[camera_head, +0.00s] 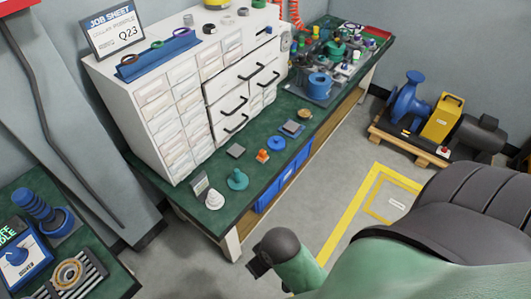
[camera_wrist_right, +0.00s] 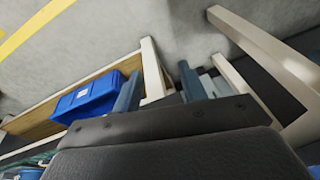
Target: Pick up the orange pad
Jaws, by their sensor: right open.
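A small orange pad (camera_head: 262,156) sits on the green bench top (camera_head: 217,224), near its front edge, between a blue round piece (camera_head: 276,144) and a teal-green knobbed piece (camera_head: 237,180). My right gripper (camera_head: 257,265) is low over the floor in front of the bench, apart from the pad and below it in the picture. In the right wrist view its two fingers (camera_wrist_right: 160,88) stand apart with nothing between them. The pad is not visible in that view. My left gripper is not in view.
A white drawer cabinet (camera_head: 190,100) stands at the back of the bench. A white cone (camera_head: 214,199), grey plates (camera_head: 236,150) and a crowded tray stand on the bench. Blue bins (camera_wrist_right: 88,98) sit below the bench top.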

